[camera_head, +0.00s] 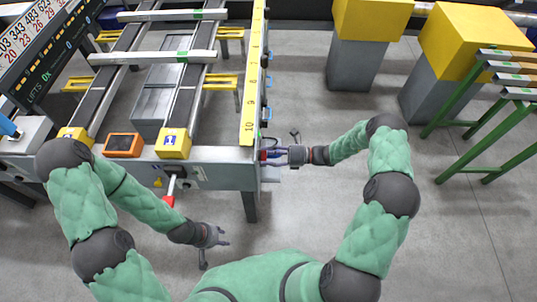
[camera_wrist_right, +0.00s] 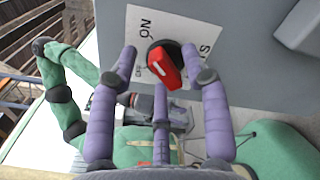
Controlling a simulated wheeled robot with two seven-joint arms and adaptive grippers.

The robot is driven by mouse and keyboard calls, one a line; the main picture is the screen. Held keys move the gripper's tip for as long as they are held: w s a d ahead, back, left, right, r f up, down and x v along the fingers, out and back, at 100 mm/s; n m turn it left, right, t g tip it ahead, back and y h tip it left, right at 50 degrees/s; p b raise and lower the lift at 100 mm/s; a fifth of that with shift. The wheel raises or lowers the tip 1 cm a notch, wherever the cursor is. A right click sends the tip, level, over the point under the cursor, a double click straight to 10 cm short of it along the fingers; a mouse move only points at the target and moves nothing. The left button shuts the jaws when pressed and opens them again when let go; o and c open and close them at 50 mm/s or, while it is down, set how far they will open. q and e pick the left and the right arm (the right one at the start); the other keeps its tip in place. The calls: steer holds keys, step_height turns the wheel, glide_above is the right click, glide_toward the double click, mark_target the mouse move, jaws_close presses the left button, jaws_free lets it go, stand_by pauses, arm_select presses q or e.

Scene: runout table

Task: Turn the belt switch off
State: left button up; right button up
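The belt switch is a red knob (camera_wrist_right: 165,67) on a black base, on a light plate (camera_wrist_right: 185,28) marked ON and OFF. In the right wrist view its handle is tilted; I cannot tell which mark it points at. My right gripper (camera_wrist_right: 160,58) is open, with purple fingers spread around the knob and no clear grip on it. In the head view my right gripper (camera_head: 272,156) is at the table's right end face, and the switch is mostly hidden there. My left gripper (camera_head: 217,238) is open and empty, low in front of the table.
The runout table (camera_head: 220,168) has a yellow ruler (camera_head: 252,85) along its right side. A lever with a red end (camera_head: 168,201) and an orange-framed display (camera_head: 123,145) are at its front. Yellow-topped blocks (camera_head: 372,20) and a green rack (camera_head: 485,90) stand right. Floor between is clear.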

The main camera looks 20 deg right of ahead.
jaws_close()
steer(key=shift+n, duration=0.3)
steer(key=n, duration=0.5)
steer(key=n+b, duration=0.1)
steer(key=n, duration=1.1)
steer(key=shift+s+f+b, duration=0.25)
steer(key=shift+f+b, duration=0.1)
steer(key=shift+n, duration=0.3)
steer(key=shift+o, duration=0.6)
jaws_free()
